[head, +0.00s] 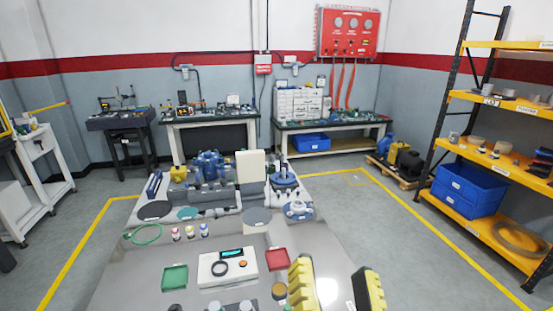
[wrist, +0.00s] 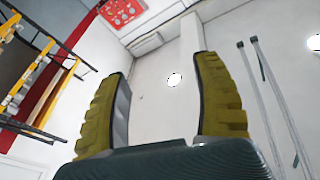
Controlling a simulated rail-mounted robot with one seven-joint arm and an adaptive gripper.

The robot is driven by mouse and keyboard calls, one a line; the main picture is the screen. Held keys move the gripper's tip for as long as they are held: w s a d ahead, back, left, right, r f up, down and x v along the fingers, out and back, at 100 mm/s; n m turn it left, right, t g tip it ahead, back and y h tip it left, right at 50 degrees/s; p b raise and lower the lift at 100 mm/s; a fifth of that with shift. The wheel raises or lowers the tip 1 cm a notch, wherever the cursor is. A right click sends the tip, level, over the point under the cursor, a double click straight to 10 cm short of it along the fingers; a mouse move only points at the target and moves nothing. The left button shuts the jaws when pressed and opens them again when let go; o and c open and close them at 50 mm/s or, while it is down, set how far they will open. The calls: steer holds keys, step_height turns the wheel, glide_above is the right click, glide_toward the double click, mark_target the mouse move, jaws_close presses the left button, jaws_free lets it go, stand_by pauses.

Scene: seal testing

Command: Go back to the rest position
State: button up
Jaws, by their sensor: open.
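My gripper (head: 336,277) shows at the bottom of the head view, right of centre. Its two yellow ribbed fingers stand well apart with nothing between them. In the wrist view my gripper (wrist: 158,80) is also open and empty, facing white wall and ceiling surfaces. In the head view the fingers appear over the near right part of the grey work table (head: 330,250). Their height above it cannot be told. A white device with a display (head: 228,267) lies left of the fingers, between a green tray (head: 174,278) and a red tray (head: 277,259).
Blue pump-like equipment (head: 208,166) and a white block (head: 250,166) stand at the table's far end. A yellow shelf rack (head: 495,160) with blue bins (head: 468,188) is on the right. Benches (head: 335,145) line the back wall. Open floor (head: 385,240) lies right of the table.

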step_height(320, 180, up, 35)
steer(key=s+n+t+p, duration=0.2)
steer(key=n+p, duration=0.2)
steer(key=p, duration=2.7)
steer(key=shift+s+r, duration=0.15)
steer(key=shift+s, duration=0.1)
